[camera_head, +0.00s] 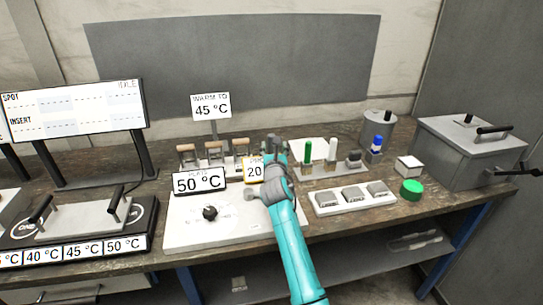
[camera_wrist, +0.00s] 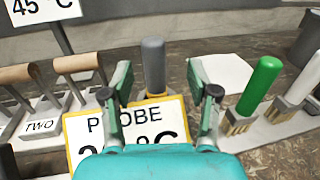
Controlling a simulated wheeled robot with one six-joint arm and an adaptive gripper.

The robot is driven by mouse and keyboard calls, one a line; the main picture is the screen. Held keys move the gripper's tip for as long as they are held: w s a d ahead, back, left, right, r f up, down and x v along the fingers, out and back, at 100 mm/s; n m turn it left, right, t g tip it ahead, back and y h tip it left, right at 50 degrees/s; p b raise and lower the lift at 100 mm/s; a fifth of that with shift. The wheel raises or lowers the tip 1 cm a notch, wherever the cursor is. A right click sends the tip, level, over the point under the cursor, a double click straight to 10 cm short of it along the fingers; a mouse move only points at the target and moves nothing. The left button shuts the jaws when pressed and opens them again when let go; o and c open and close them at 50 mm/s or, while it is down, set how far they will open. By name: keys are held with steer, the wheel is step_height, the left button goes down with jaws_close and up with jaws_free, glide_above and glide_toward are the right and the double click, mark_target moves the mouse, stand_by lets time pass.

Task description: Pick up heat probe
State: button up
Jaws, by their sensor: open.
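The heat probe (camera_wrist: 153,62) shows in the wrist view as a grey upright handle behind a yellow-framed sign reading PROBE (camera_wrist: 130,128). Its lower part is hidden by the sign. My gripper (camera_wrist: 160,85) is open, with one finger on each side of the handle in that picture. Nothing is held, and I cannot tell how far the fingertips are from the handle. In the head view my gripper (camera_head: 272,150) is over the tool row and hides most of the probe; the sign (camera_head: 253,170) is partly covered.
A green-handled tool (camera_wrist: 261,84) stands close on the right. Wooden-handled tools (camera_wrist: 75,63) stand on the left. A 50 °C plate sign (camera_head: 199,180), a white tray with grey pieces (camera_head: 325,207) and a green round piece (camera_head: 411,190) are on the bench.

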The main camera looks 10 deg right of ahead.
steer(key=shift+w+d, duration=0.15)
steer(key=shift+w, duration=2.55)
jaws_close()
